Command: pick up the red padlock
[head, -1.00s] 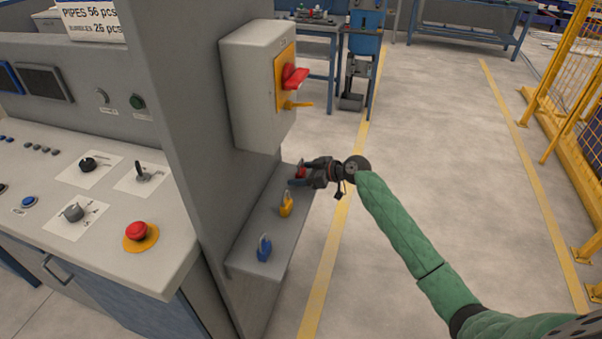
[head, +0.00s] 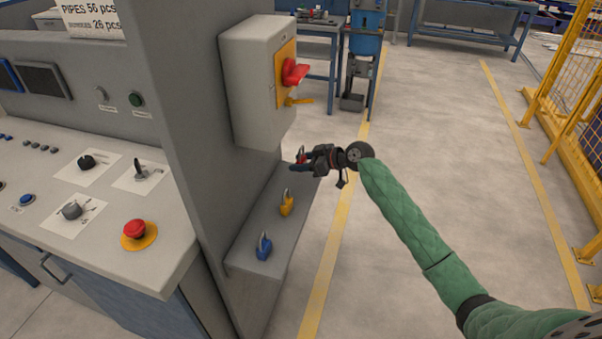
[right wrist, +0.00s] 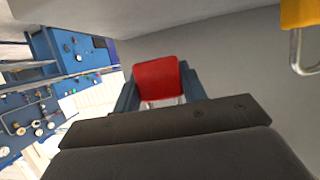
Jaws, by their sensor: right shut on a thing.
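The red padlock (right wrist: 158,80) sits between the two fingers of my right gripper in the right wrist view, with its red body outward and a bit of its metal shackle showing near the palm. In the head view my right gripper (head: 303,163) is above the far end of the grey ledge, shut on the padlock. Only a small bit of red shows there, the rest being hidden by the fingers. My left gripper is not in view.
A yellow padlock (head: 287,203) and a blue padlock (head: 264,246) stand on the grey ledge (head: 243,254). A grey switch box (head: 250,90) with a red handle (head: 295,72) hangs on the wall above. Open floor lies to the right.

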